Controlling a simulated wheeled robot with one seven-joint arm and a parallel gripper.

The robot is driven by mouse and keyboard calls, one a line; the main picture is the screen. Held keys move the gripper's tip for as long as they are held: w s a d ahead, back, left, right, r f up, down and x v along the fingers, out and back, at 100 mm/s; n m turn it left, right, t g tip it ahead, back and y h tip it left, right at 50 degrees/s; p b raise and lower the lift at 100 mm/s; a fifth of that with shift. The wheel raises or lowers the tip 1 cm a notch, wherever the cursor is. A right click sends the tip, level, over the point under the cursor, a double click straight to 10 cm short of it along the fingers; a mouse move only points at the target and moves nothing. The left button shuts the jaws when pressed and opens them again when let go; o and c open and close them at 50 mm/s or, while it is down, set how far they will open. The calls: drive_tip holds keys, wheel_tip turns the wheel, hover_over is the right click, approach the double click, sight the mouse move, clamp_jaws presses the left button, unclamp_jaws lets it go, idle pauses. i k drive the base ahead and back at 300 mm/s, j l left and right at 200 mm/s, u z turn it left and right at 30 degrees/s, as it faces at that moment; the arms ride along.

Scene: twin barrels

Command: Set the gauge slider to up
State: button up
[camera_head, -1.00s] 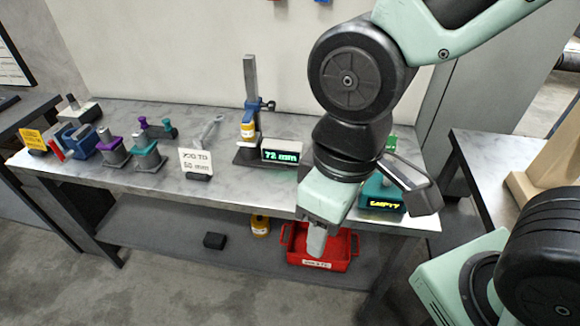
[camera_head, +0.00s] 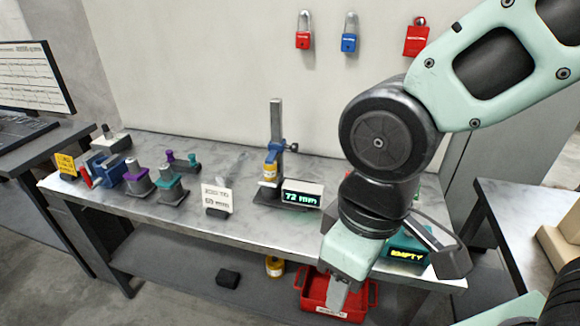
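The height gauge (camera_head: 276,120) stands on the workbench, with an upright grey column on a dark base. Its blue slider (camera_head: 281,147) sits around the lower middle of the column, with a yellow-and-white part (camera_head: 269,172) below it. A display (camera_head: 301,196) beside the base reads 72 mm. My gripper (camera_head: 338,297) points down in front of the bench's front edge, right of the gauge and apart from it. Its fingers show only from the side, so its opening is unclear.
A white card (camera_head: 217,197) stands left of the gauge. Purple and teal fixtures (camera_head: 138,180) and a blue vise (camera_head: 103,168) are farther left. A teal device (camera_head: 407,250) reading EMPTY is behind my gripper. A red bin (camera_head: 315,291) is on the lower shelf. Padlocks (camera_head: 349,38) hang above.

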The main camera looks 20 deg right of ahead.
sight(274, 150)
drive_tip(key=i+j+u, duration=0.15)
drive_tip(key=i+j, duration=0.45)
drive_tip(key=i, duration=0.15)
